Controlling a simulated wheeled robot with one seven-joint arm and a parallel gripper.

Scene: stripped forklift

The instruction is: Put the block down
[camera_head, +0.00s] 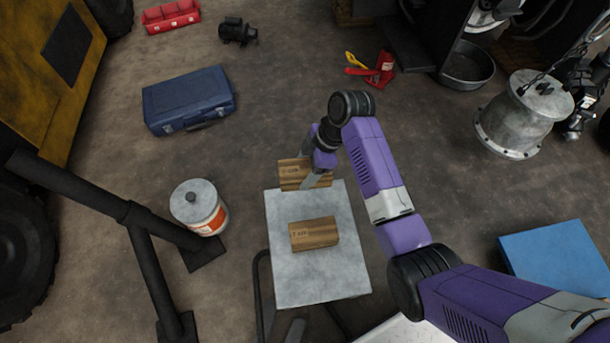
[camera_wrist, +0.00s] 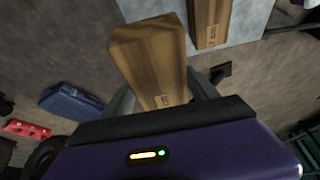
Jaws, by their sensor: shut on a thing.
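A wooden block (camera_head: 294,175) is held by my gripper (camera_head: 311,181) at the far end of the small grey table (camera_head: 310,273). In the wrist view the held block (camera_wrist: 150,62) stands between the two fingers (camera_wrist: 160,100), and its far end reaches toward the table top (camera_wrist: 240,22). Whether the held block touches the table cannot be told. A second wooden block (camera_head: 314,233) lies on the middle of the table; it also shows in the wrist view (camera_wrist: 209,22), apart from the held one.
The table's near part and right side are bare. A white and orange can (camera_head: 200,208) and a black tubular frame (camera_head: 125,212) stand to the left. A blue case (camera_head: 189,99) lies on the floor beyond. A blue panel (camera_head: 556,258) is at the right.

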